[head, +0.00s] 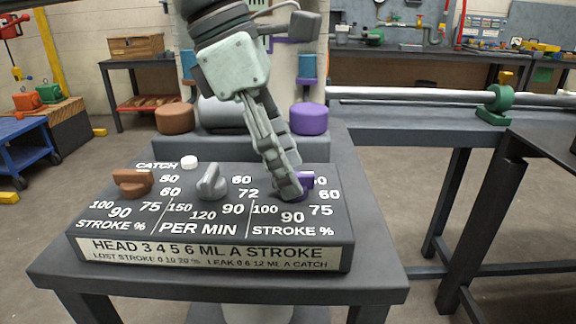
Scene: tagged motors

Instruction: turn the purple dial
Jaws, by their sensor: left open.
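The purple dial (307,181) is at the right end of the dark control panel (206,237), with the numbers 60, 75, 90 and 100 around it. My left gripper (291,190) reaches down from above with its fingers at the dial, and they hide its left part. The fingers are open; whether they touch the dial is unclear. A grey dial (211,183) is in the middle of the panel and a brown dial (132,182) is at the left. My right gripper is not in view.
A white button (189,162) is on the panel's upper left. Behind the panel stand a purple knob-like cylinder (309,118) and a brown one (175,117). A bench with a metal rod (420,97) is at the right. The panel stands on a grey table (379,262).

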